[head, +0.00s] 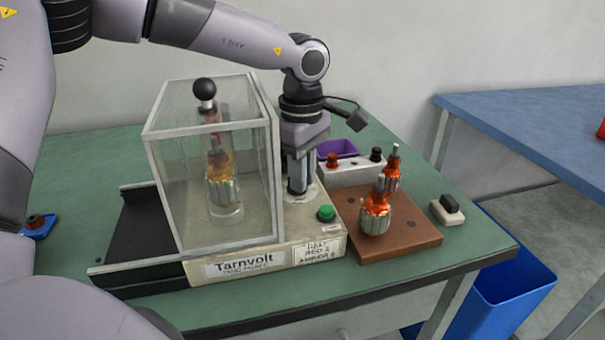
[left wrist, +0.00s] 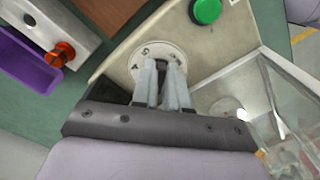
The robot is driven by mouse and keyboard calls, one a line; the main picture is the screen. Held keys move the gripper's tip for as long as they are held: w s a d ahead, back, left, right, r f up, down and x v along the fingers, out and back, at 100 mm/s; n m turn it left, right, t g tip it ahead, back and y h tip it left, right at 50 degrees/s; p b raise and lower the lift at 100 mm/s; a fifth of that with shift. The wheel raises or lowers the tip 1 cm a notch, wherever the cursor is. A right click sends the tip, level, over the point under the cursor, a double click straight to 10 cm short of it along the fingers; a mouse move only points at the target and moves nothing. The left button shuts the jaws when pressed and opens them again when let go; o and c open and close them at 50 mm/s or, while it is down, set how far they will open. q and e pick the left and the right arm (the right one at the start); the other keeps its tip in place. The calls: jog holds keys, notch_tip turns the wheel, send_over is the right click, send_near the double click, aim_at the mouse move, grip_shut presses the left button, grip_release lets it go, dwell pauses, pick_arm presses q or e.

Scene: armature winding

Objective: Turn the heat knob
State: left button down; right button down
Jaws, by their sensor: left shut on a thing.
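The winding machine (head: 318,234), labelled Tarnvolt, has a cream base, with a green button (head: 326,213) at its front right corner. Behind the button is a round white dial plate (head: 315,190) with letters on it. The dial (left wrist: 144,56) and green button (left wrist: 207,11) also show in the left wrist view. My left gripper (head: 298,188) points straight down over the dial. Its fingertips (left wrist: 167,66) are shut on the heat knob at the dial's middle. The fingers hide most of the knob, so its setting cannot be read. My right gripper is out of view.
A clear guard box (head: 255,165) with a black ball-topped lever (head: 204,88) stands just left of the gripper. To the right are a brown board (head: 420,238) with copper-wound armatures (head: 375,212), a purple bin (head: 337,149) and a small switch block (head: 447,212).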

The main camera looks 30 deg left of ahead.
pick_arm(q)
jog(key=shift+m, duration=0.4)
jog(key=c, duration=1.1)
grip_release()
jog(key=shift+c, duration=0.2)
jog(key=shift+r+p, duration=0.4)
jog(key=shift+r, duration=3.25)
jog(key=shift+o, duration=0.9)
